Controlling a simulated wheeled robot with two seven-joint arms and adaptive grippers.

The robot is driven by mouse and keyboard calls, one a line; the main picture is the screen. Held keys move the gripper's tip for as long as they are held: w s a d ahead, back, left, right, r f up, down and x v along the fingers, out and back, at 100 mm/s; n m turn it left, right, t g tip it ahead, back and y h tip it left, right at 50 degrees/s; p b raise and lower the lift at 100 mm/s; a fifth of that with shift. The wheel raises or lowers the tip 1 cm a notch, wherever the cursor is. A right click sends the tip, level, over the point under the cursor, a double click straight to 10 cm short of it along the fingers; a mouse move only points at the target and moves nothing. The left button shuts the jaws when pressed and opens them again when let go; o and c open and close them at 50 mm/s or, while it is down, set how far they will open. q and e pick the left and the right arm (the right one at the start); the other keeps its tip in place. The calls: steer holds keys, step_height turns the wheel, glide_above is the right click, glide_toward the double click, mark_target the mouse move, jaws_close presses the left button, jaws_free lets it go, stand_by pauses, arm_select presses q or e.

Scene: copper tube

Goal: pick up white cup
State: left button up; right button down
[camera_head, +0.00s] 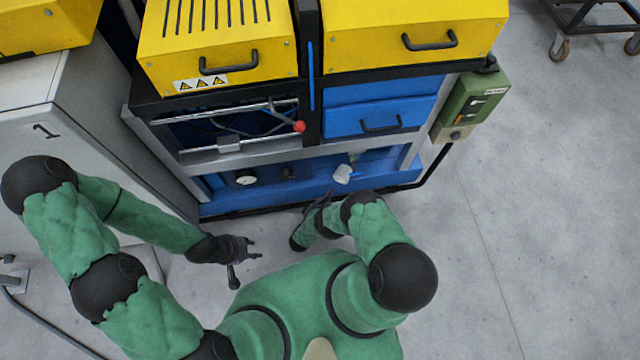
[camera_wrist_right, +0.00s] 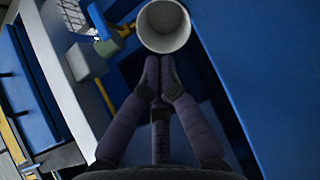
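The white cup (camera_head: 343,174) is at the lower blue shelf of the machine in the head view, and looks tilted. In the right wrist view the cup (camera_wrist_right: 163,27) shows its round open mouth at the top middle. My right gripper (camera_wrist_right: 159,62) has its fingertips together just below the cup's near rim. I see nothing between the tips, and whether they touch the rim is unclear. In the head view my right gripper (camera_head: 326,197) is dark and small, below and left of the cup. My left gripper (camera_head: 256,248) is empty, with fingers spread, over the grey floor.
The machine has yellow covers (camera_head: 215,38) above a blue drawer (camera_head: 377,105) and a grey crossbar (camera_head: 250,155). A gauge (camera_head: 246,179) sits on the lower shelf. A green control box (camera_head: 470,104) hangs at its right. A grey cabinet (camera_head: 75,105) stands left.

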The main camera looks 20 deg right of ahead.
mark_target(341, 180)
arm_select(q)
steer(key=shift+s+a+f, duration=0.1)
steer(key=shift+a+f, duration=0.05)
steer(key=shift+a, duration=0.2)
arm_select(e)
steer(key=x, duration=1)
steer(key=shift+s+r, duration=0.1)
